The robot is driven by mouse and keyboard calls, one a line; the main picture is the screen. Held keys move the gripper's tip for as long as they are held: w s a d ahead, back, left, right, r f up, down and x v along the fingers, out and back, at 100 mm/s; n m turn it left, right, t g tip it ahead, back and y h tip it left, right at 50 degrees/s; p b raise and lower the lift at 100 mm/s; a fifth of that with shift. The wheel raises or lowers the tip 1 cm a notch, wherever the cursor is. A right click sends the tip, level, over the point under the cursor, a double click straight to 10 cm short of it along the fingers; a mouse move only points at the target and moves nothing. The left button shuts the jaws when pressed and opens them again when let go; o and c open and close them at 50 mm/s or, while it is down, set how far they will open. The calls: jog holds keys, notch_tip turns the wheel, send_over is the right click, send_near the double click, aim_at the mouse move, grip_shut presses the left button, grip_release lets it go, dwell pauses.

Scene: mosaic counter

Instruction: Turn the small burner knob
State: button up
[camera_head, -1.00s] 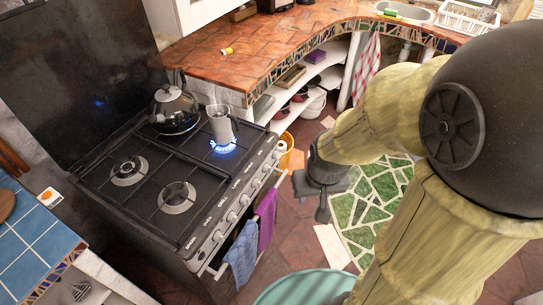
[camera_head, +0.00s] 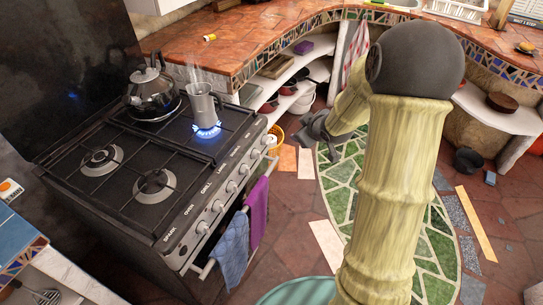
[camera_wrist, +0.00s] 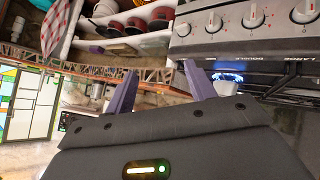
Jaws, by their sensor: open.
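The black stove stands at left in the head view, with a row of round silver knobs (camera_head: 231,187) along its steel front panel. Several of the knobs (camera_wrist: 253,15) show with red marks at the top right of the wrist view. I cannot tell for sure which one is the small burner knob; the legible labels there read LARGE and DOUBLE. My gripper (camera_head: 312,132) is right of the panel's far end, apart from it. In the wrist view my gripper (camera_wrist: 160,78) has its two purple fingers spread, with nothing between them.
A blue flame (camera_head: 206,132) burns under a steaming metal jug (camera_head: 203,105); a kettle (camera_head: 152,92) stands beside it. Blue (camera_head: 230,250) and purple (camera_head: 257,208) towels hang on the front rail. Shelves with red pots (camera_wrist: 127,25) lie beyond the gripper. The mosaic floor between is clear.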

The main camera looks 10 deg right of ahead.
aim_at(267, 141)
jog(key=w+d+f+n+t+y+b, duration=0.3)
jog(key=w+f+n+y+b, duration=0.3)
jog(key=f+b, duration=0.4)
jog(key=s+d+f+n+g+y+b, duration=0.1)
jog(key=d+f+n+y+b, duration=0.2)
jog(key=f, duration=0.6)
jog(key=n+y+b, duration=0.2)
jog(key=y, duration=0.1)
jog(key=shift+s+d, duration=0.15)
jog(key=shift+s, duration=0.2)
jog(key=b+x, duration=0.3)
jog(key=x, duration=1.4)
jog(key=shift+w, duration=0.2)
jog(key=shift+c, duration=0.4)
jog(key=c, duration=0.9)
